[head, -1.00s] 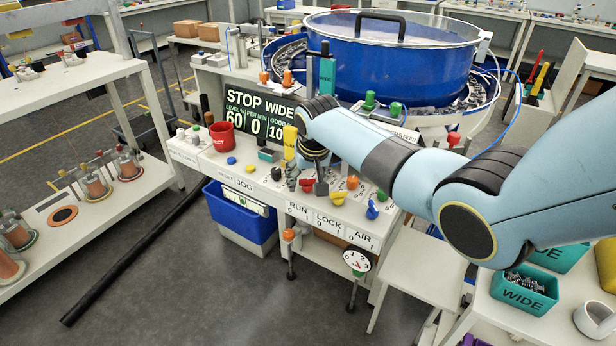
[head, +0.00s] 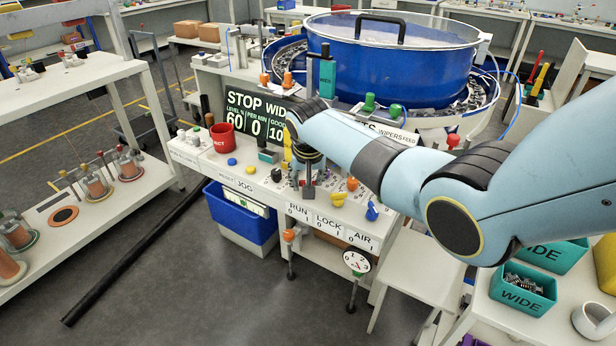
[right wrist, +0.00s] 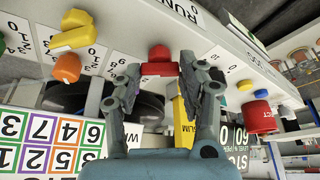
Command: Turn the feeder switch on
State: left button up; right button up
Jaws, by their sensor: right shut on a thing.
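A red knob (right wrist: 158,62) sits on the light control panel (right wrist: 215,50), close to the RUN label (right wrist: 182,10). My right gripper (right wrist: 158,70) has one finger at each side of the knob and is shut on it. In the head view my right gripper (head: 302,186) reaches down to the panel above the RUN sign (head: 298,209), and the red knob is hidden there. I see no label naming this knob as the feeder switch. A sign on the machine behind ends in FEED (head: 405,138). My left gripper is not in view.
Yellow (head: 338,198), orange (head: 352,183) and blue (head: 372,211) knobs stand close to the right of my gripper. A red cup (head: 221,136) and a display reading STOP (head: 243,98) are left of it. The blue bowl feeder (head: 390,60) rises behind.

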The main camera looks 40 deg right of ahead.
jog(key=shift+w+m, duration=0.1)
jog(key=shift+m, duration=0.8)
jog(key=shift+a+m+g+h, duration=0.1)
jog(key=shift+m+g+h, duration=0.4)
jog(key=shift+m, duration=0.4)
jog(key=m+b, duration=0.1)
jog(key=m+g+b, duration=0.1)
jog(key=m, duration=0.1)
jog(key=shift+w+m+h, duration=0.2)
jog(key=shift+m+h, duration=0.1)
jog(key=shift+h, duration=0.1)
jog(key=m+b, duration=0.2)
jog(key=m+g+b, duration=0.1)
jog(key=m+b, duration=0.1)
jog(key=shift+w+f+m+g, duration=0.1)
jog(key=shift+f+m+g, duration=0.05)
jog(key=shift+m+g, duration=0.15)
jog(key=m+g+b, duration=0.1)
jog(key=m+b, duration=0.3)
jog(key=shift+w+g, duration=0.1)
jog(key=shift+g, duration=0.3)
jog(key=shift+r, duration=0.2)
jog(key=o, duration=1.2)
jog(key=shift+c, duration=0.2)
